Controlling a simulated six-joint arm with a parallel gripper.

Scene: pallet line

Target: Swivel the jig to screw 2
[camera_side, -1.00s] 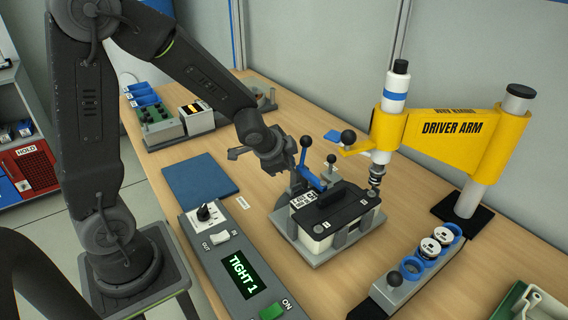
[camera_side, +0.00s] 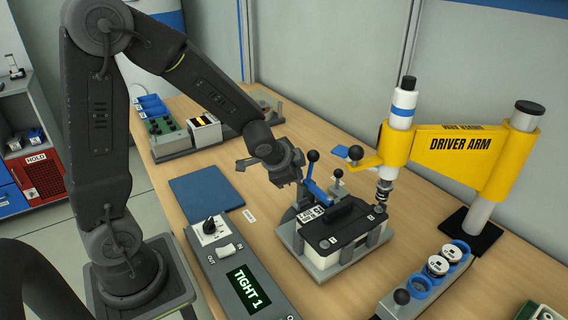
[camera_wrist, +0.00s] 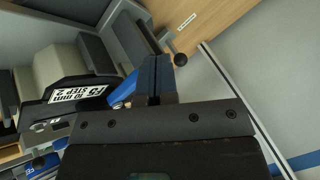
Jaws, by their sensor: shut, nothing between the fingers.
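The jig (camera_side: 318,269) is a grey fixture on the bench in the side view, holding a black-topped block (camera_side: 350,228) with a raised bar. A label reading "10 mm STEP 2" (camera_wrist: 78,97) shows in the wrist view. A blue lever (camera_side: 316,187) with a black ball knob stands at the jig's left rear. My gripper (camera_side: 299,188) is shut and empty, close beside the blue lever; contact is unclear. In the wrist view its closed fingers (camera_wrist: 155,80) partly cover blue parts behind them. The driver (camera_side: 384,189) hangs over the block's right rear corner.
The yellow driver arm (camera_side: 460,146) stands at the right. A grey rack (camera_side: 405,301) with blue rings is at front right. A blue mat (camera_side: 205,194) lies flat on the left.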

